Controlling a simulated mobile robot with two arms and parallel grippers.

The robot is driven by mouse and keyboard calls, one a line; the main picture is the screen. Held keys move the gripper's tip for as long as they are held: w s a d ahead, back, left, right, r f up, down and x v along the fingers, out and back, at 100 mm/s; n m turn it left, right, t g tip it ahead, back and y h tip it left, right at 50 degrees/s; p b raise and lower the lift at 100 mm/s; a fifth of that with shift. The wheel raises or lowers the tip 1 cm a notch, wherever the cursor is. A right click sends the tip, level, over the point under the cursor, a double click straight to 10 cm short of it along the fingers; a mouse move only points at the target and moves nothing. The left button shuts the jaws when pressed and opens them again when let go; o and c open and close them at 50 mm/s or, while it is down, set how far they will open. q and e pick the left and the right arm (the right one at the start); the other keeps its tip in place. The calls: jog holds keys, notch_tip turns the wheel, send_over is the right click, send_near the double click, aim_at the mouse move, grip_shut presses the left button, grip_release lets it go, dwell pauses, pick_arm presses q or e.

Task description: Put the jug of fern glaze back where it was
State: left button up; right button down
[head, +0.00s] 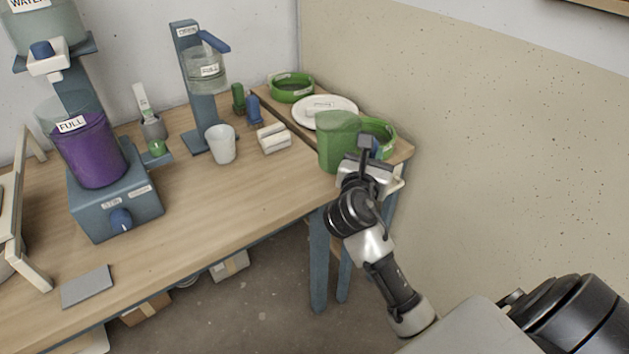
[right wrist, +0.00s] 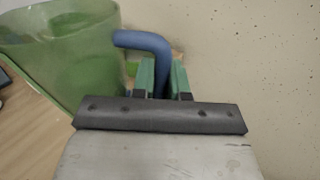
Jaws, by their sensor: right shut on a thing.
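The jug of fern glaze (head: 338,142) is a translucent green vessel at the right end of the table in the head view. My right gripper (head: 367,150) is shut on its blue handle, which shows in the right wrist view (right wrist: 143,40) running down between the fingers (right wrist: 163,78). Whether the jug's base touches the table cannot be told. My left gripper does not show.
Another green ring (head: 292,88) and a white round plate (head: 325,111) lie behind the jug. A purple container marked FULL (head: 90,152) stands farther left. The speckled wall (head: 480,150) is close on the right.

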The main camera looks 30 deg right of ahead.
jog(key=w+f+b, duration=0.1)
jog(key=w+f, duration=0.1)
jog(key=w, duration=0.1)
jog(key=w+f, duration=0.2)
jog(key=w, duration=0.2)
jog(key=w+f+b, duration=0.1)
jog(key=w+f, duration=0.1)
jog(key=w, duration=0.2)
jog(key=shift+w+a+f+b, duration=0.15)
jog(key=shift+a+f+b, duration=0.15)
jog(key=shift+a+f, duration=0.1)
notch_tip(320, 180, down, 4)
jog(key=shift+r+b, duration=0.15)
jog(key=shift+b, duration=0.35)
jog(key=shift+f, duration=0.25)
jog(key=c, duration=1.1)
grip_release()
jog(key=shift+c, duration=0.2)
jog(key=shift+r, duration=0.15)
